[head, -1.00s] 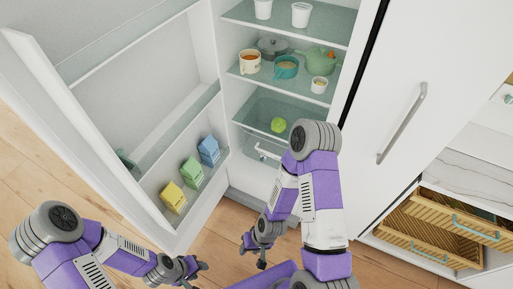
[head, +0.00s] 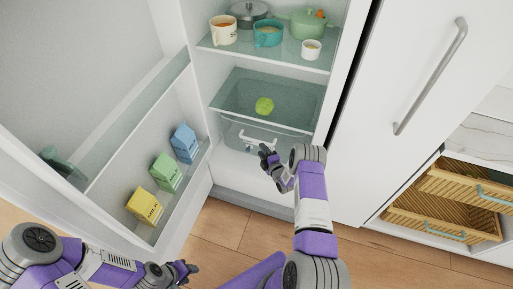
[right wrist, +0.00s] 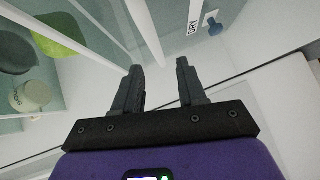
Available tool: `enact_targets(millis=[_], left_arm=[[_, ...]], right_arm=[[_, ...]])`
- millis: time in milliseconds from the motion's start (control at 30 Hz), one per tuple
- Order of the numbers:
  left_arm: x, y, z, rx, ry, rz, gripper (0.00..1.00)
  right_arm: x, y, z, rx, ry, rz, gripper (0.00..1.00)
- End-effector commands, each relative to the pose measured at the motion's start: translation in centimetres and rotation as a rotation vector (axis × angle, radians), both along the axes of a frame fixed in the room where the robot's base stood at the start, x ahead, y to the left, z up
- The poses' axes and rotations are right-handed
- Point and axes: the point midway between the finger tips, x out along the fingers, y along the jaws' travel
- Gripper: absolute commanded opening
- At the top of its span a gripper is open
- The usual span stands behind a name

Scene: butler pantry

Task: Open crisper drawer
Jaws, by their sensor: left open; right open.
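The crisper drawer (head: 232,131) sits low in the open fridge, under the glass shelf, and looks closed. Its white bar handle (head: 257,138) runs across its front. My right gripper (head: 265,152) is open and empty just below and in front of the handle; whether it touches is unclear. In the right wrist view the open fingers (right wrist: 160,80) point at pale fridge surfaces, with nothing between them. My left gripper (head: 190,270) is open and empty, low at the left, away from the drawer.
The open fridge door (head: 105,190) at left holds a yellow carton (head: 146,206), a green carton (head: 166,173) and a blue carton (head: 185,143). At right are a closed door (head: 400,60) and open wooden drawers (head: 425,222).

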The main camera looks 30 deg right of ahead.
Motion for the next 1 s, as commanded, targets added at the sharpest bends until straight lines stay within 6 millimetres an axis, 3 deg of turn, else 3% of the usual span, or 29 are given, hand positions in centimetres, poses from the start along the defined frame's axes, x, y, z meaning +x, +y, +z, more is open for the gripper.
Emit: enact_targets(millis=[167, 533, 967, 1000], left_arm=[[0.0, 0.0, -0.9, 0.0, -0.001, -0.001, 0.43], [0.0, 0.0, -3.4, 0.0, -0.001, 0.0, 0.43], [0.0, 0.0, -3.7, 0.0, -0.001, 0.0, 0.43], [0.0, 0.0, -3.7, 0.0, -0.001, 0.0, 0.43]], right_arm=[[1.4, -0.6, -0.2, -0.056, -0.031, 0.012, 0.41], [6.7, -1.0, -1.0, -0.052, -0.028, 0.01, 0.41], [7.7, -1.0, -0.9, -0.049, -0.025, 0.009, 0.41], [7.6, -1.0, -0.9, -0.049, -0.024, 0.009, 0.35]])
